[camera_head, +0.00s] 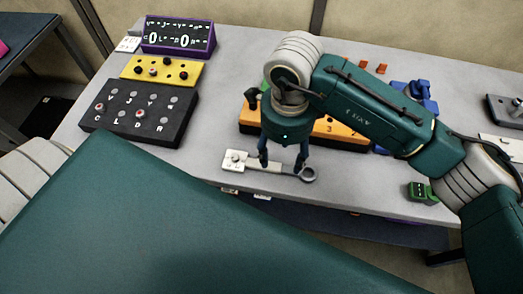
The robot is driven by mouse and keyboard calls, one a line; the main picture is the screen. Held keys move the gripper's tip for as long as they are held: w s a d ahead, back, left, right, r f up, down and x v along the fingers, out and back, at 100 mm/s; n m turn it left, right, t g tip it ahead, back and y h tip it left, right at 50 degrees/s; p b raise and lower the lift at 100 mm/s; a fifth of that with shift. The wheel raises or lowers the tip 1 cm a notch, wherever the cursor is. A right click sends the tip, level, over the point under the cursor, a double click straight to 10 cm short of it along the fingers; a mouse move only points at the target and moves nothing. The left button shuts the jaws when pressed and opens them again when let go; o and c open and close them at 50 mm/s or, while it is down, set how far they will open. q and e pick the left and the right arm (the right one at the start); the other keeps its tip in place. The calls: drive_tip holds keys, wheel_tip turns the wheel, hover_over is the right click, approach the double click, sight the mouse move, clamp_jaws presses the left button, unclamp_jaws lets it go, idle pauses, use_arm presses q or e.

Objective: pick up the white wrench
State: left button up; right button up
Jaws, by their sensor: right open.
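A white wrench (278,170) lies near the front edge of the table, with its ring end to the right. Its left end meets a small white block (235,160); I cannot tell whether the two are joined. My right gripper (282,165) is above the wrench, pointing down, with its fingers apart. One finger is near the left part of the handle and the other near the ring end. Whether the fingers touch the wrench is not clear. My left gripper is not in view.
An orange panel (344,134) stands behind the right gripper, partly hidden by it. A black panel with knobs (140,113), a yellow panel (160,70) and a purple-framed display (179,36) are at the left. A green block (422,192) sits near the front right edge.

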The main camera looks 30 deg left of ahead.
sight(281, 170)
wheel_tip(281, 170, down, 3)
drive_tip(key=shift+r+p, duration=0.1)
drive_tip(key=shift+p, duration=0.25)
drive_tip(key=shift+w+f, duration=0.1)
drive_tip(key=shift+f, duration=0.25)
drive_tip(key=f, duration=0.1)
drive_tip(key=f+p, duration=0.2)
drive_tip(key=shift+w+f, duration=0.25)
drive_tip(key=shift+f, duration=0.6)
use_arm(q)
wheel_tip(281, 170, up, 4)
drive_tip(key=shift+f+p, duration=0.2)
drive_tip(key=shift+p, duration=0.1)
use_arm(e)
drive_tip(key=shift+r, duration=0.1)
clamp_jaws()
